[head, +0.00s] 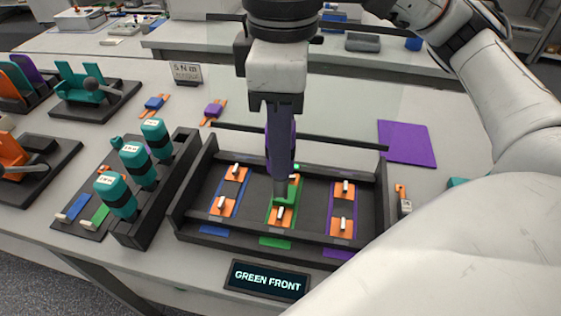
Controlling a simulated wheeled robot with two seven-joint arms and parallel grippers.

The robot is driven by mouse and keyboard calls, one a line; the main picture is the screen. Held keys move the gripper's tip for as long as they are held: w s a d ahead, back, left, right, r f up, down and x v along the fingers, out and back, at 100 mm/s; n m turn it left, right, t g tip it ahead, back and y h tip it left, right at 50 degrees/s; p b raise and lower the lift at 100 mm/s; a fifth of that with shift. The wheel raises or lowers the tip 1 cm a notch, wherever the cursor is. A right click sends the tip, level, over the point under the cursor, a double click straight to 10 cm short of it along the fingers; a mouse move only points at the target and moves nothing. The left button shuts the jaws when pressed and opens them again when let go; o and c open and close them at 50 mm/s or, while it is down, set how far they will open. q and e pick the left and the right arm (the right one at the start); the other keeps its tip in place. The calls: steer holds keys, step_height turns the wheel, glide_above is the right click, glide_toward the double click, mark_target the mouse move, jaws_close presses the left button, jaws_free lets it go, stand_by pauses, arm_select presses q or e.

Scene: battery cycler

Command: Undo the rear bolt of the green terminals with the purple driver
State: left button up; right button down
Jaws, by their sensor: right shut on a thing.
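My right gripper (280,108) points straight down over the black tray (183,212) and is shut on the purple driver (282,150). The driver is upright, and its dark lower end reaches the green terminals (293,191) in the tray's middle lane. The driver covers the rear bolt, so I cannot tell whether its tip is seated on it. The front green bolt (281,213), on an orange plate, shows just in front of the driver. A small green light glows beside the driver at the rear of the lane. My left gripper is not in view.
Blue terminals (229,190) lie left and purple terminals (343,208) right in the tray. A small display (267,280) reads "GREEN FRONT". A dark rack (148,228) with teal-handled tools stands to the left. A purple mat (406,143) lies behind right.

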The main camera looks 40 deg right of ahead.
steer(key=shift+r, duration=0.35)
